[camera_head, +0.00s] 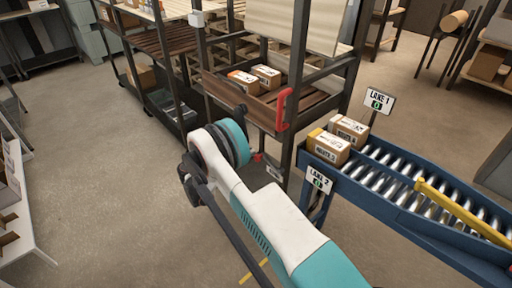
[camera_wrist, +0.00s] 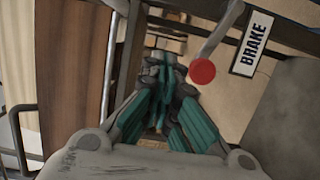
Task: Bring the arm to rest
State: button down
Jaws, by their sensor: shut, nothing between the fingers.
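My arm, white and teal, reaches from the bottom of the head view up to a bent joint beside the wooden rack (camera_head: 270,110). My gripper (camera_wrist: 162,72) shows in the wrist view with its teal and grey fingers drawn together and nothing held. In the head view I cannot make out the gripper; the arm seems to hide it. In the wrist view, a red round knob (camera_wrist: 203,71) on a grey lever is just right of the fingertips in the picture. A white BRAKE label (camera_wrist: 253,44) is further right. I cannot tell the distance between fingers and knob.
The rack shelf carries two small boxes (camera_head: 266,76) and has a red handle (camera_head: 284,109) on its post. A blue roller conveyor (camera_head: 400,190) with boxes (camera_head: 328,146) and lane signs stands at right. Open floor (camera_head: 100,180) lies left, with a white table (camera_head: 20,210) at the edge.

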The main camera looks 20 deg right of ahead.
notch_tip(320, 180, up, 13)
jog(key=w+d+n+t+y, duration=0.1)
jog(key=d+y, duration=0.1)
jog(key=y, duration=0.2)
jog(key=s+r+t+y, duration=0.1)
jog(key=s+r+y, duration=0.4)
jog(key=s+r, duration=0.45)
jog(key=s+a+r+t+y, duration=0.1)
jog(key=s+a+y, duration=0.2)
jog(key=s, duration=0.6)
jog(key=s+a+r+m+t+y, duration=0.1)
jog(key=s+a+y, duration=0.2)
jog(key=s, duration=0.7)
jog(key=s+a+r+m+t+y, duration=0.1)
jog(key=s+a+r+y, duration=0.1)
jog(key=s, duration=0.7)
jog(key=shift+s+a+y, duration=0.2)
jog(key=shift+a+y, duration=0.2)
jog(key=shift+y, duration=0.1)
jog(key=shift+r, duration=0.1)
